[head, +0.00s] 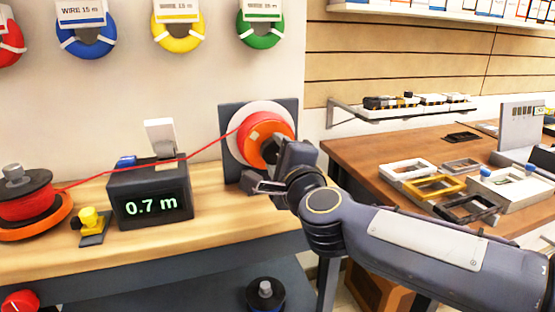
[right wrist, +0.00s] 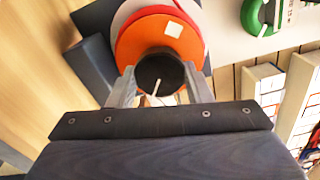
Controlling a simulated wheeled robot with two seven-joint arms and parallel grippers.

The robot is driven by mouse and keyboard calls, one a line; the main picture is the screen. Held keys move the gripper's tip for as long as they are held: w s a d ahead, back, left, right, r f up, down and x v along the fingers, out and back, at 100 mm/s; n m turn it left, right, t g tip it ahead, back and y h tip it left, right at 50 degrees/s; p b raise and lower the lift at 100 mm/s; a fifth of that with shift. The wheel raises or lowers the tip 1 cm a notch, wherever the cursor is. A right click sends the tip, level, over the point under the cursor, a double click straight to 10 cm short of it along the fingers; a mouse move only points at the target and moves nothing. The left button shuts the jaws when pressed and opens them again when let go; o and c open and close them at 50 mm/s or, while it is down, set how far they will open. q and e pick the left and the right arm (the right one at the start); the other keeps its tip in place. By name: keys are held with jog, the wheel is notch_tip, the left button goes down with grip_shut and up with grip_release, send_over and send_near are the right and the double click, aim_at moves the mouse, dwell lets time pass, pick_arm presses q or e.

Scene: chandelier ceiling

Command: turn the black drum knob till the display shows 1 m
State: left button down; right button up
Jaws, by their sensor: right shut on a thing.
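The black drum knob (right wrist: 158,75) shows in the right wrist view, at the centre of the orange drum (right wrist: 135,42); a white line runs across its face. My right gripper (right wrist: 155,92) has one finger on each side of the knob and is shut on it. In the head view the right gripper (head: 278,168) is in front of the orange drum (head: 262,139) and hides most of the knob. The display (head: 150,204) reads 0.7 m. A red wire (head: 205,150) runs from the drum over the display box to the red spool (head: 28,200). My left gripper is out of view.
A yellow-and-black piece (head: 91,222) stands on the wooden bench (head: 225,232) between spool and display. Coloured wire coils hang on the wall above. At right, a brown table (head: 372,170) holds several frames and trays.

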jog(key=shift+f+m, duration=0.1)
jog(key=shift+m, duration=0.3)
jog(key=o, duration=1)
jog(key=shift+s, duration=0.1)
jog(key=p+v, duration=0.1)
jog(key=v, duration=0.6)
jog(key=shift+s+d, duration=0.15)
jog(key=shift+s, duration=0.15)
